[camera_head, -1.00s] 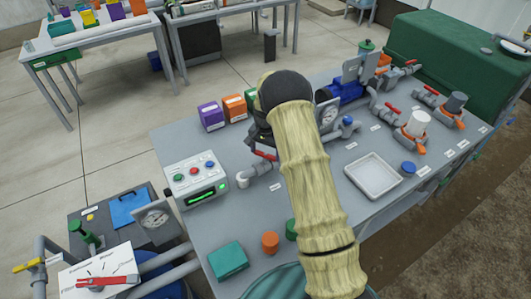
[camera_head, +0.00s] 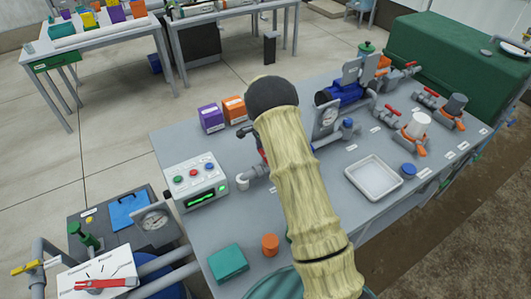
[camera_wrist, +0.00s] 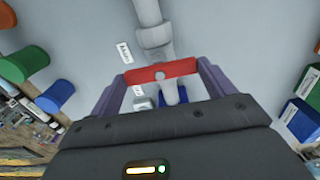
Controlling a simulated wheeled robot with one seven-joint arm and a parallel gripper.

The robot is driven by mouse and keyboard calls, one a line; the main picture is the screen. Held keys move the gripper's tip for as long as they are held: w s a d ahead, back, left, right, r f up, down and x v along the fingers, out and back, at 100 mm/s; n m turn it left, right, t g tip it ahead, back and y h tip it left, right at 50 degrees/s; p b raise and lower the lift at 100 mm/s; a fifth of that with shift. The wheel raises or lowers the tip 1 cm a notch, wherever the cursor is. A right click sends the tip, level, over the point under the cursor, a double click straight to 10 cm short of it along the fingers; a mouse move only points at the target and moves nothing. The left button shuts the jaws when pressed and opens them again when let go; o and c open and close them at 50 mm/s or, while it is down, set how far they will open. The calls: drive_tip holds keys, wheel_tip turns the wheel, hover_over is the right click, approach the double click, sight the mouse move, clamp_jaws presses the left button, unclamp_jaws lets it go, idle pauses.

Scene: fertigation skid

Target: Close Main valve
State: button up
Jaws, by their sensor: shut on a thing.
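In the wrist view, a red valve handle (camera_wrist: 160,72) lies crosswise over a grey pipe and valve body (camera_wrist: 155,38). The two fingers of my gripper (camera_wrist: 164,82) stand at the handle's two ends and are shut on it. A small white label (camera_wrist: 126,52) lies beside the pipe; its text is too small to read surely. In the head view, my arm hides the gripper and most of this valve. The grey pipe elbow (camera_head: 243,181) shows just left of my arm, beside the control box.
The control box (camera_head: 195,182) with coloured buttons stands left of the valve. Purple (camera_head: 210,117) and orange (camera_head: 234,110) boxes stand behind. A white tray (camera_head: 374,177) and other red-handled valves (camera_head: 392,111) lie to the right. A teal box (camera_head: 228,262) is at the front.

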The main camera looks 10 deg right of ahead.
drive_tip(key=shift+r, duration=0.1)
drive_tip(key=o, duration=0.9)
wheel_tip(320, 180, up, 17)
drive_tip(key=b, duration=0.2)
drive_tip(key=shift+r, duration=0.2)
